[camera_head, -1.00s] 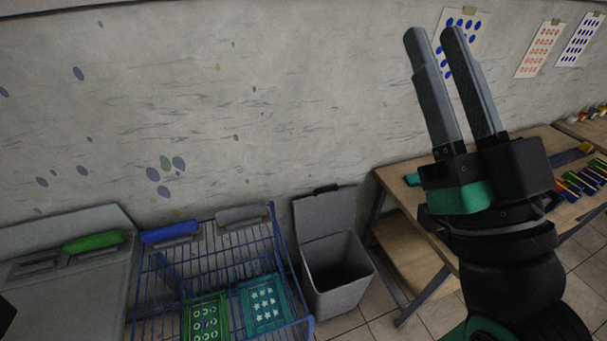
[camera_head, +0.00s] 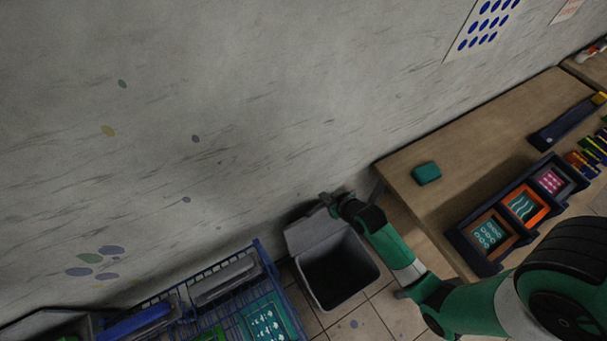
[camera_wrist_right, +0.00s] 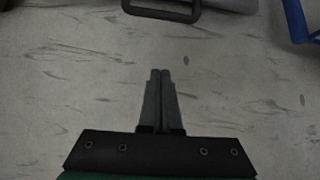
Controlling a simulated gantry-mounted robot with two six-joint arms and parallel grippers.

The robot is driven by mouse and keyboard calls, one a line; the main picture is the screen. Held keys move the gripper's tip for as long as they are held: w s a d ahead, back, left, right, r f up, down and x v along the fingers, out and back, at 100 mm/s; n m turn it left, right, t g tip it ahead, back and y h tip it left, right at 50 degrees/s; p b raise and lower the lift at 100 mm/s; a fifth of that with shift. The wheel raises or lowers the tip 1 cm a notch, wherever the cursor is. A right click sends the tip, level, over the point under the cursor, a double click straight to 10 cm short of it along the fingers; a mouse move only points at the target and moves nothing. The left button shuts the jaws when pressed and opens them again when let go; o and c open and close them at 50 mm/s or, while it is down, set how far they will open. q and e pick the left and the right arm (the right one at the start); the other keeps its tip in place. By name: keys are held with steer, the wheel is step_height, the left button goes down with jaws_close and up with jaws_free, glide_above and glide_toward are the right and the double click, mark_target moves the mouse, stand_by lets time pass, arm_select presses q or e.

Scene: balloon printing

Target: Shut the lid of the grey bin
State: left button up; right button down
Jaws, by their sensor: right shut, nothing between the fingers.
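The grey bin (camera_head: 337,270) stands on the floor by the wall, between the blue rack and the wooden table. Its inside is dark. Its lid (camera_head: 308,234) is open, raised on the wall side. My right gripper (camera_head: 327,199) is at the lid's upper edge, close to the wall. In the right wrist view its fingers (camera_wrist_right: 160,85) are shut together with nothing between them. The lid's black handle (camera_wrist_right: 162,10) shows at the top of that view, apart from the fingertips. My left gripper is not in view.
The blue wire rack (camera_head: 270,270) with trays is left of the bin. The wooden table (camera_head: 450,150) is to the right, carrying a teal block (camera_head: 426,173) and a dark tray of framed prints (camera_head: 468,245). The concrete wall is close behind the lid.

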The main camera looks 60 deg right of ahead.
steer(key=s+a+f+g, duration=0.1)
steer(key=s+f, duration=0.1)
steer(key=s, duration=0.3)
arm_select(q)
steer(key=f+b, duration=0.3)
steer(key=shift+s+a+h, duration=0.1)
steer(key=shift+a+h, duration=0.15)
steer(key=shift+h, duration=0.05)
arm_select(e)
steer(key=shift+m, duration=0.4)
steer(key=x, duration=1)
steer(key=shift+w+d+r, duration=0.15)
steer(key=shift+w+d, duration=0.2)
steer(key=shift+d, duration=0.1)
